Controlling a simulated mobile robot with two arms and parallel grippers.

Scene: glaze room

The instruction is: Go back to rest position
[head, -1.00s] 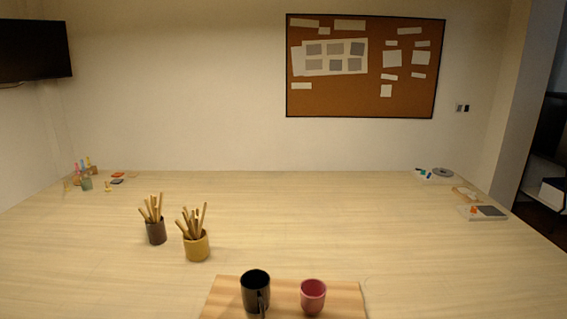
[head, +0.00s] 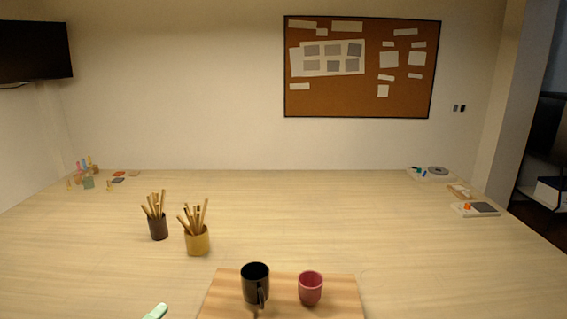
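Neither of my grippers shows in the head view. A black mug (head: 255,284) stands upright on a wooden board (head: 343,300) at the front middle of the table, its handle towards me. A pink cup (head: 311,288) stands upright on the same board, just right of the mug and apart from it. The front of the board is cut off by the lower picture edge.
A dark pot (head: 158,229) and a yellow pot (head: 197,243) of wooden tools stand left of centre. A mint-green object (head: 155,312) is partly visible at the bottom edge. Small items lie at the back corners. The table (head: 310,215) centre is clear.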

